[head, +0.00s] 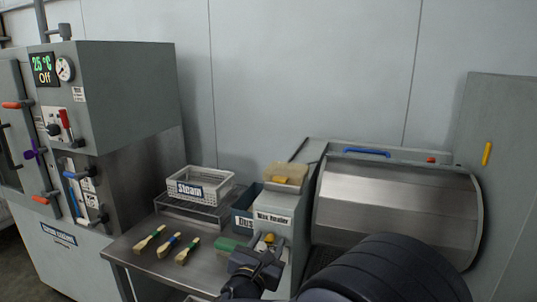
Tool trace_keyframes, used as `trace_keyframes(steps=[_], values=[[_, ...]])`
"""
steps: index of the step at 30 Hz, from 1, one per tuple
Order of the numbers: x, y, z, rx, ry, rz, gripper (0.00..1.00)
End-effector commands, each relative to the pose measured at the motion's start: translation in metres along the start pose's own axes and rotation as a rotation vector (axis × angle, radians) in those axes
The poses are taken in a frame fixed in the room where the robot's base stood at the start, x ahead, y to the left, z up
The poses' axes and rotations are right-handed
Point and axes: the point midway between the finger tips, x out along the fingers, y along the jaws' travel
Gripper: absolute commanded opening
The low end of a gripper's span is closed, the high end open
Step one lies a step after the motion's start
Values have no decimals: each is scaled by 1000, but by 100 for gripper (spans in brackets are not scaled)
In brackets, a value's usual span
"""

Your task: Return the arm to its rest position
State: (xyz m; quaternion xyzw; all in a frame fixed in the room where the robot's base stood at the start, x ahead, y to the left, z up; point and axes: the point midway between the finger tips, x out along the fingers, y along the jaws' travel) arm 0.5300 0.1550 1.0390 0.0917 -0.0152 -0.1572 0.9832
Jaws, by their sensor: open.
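My dark arm reaches in from the bottom edge, right of centre. My gripper (262,258) is at the lower middle, in front of the grey wax heater box (276,208). Its jaws are open, small and partly hidden by their own dark body. A small yellow-tan thing (268,238) shows just beyond the gripper, at the front of the heater. I cannot tell whether the gripper touches it. A green block (227,246) lies to the left of the gripper.
A steel table (140,262) holds several brushes or spoons with coloured bands (187,251). A white "Steam" basket (200,185) stands on a low rack behind. A blue bin (243,208) sits beside the heater. The steam cabinet (130,95) is left, a metal drum machine (400,205) right.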

Motion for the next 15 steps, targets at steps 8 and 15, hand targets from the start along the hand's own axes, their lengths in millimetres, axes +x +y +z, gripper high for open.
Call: trace_keyframes(steps=[8, 15], values=[[-8, 0, 0, -31, 0, 0, 43], [-9, 0, 0, -30, 1, -1, 43]])
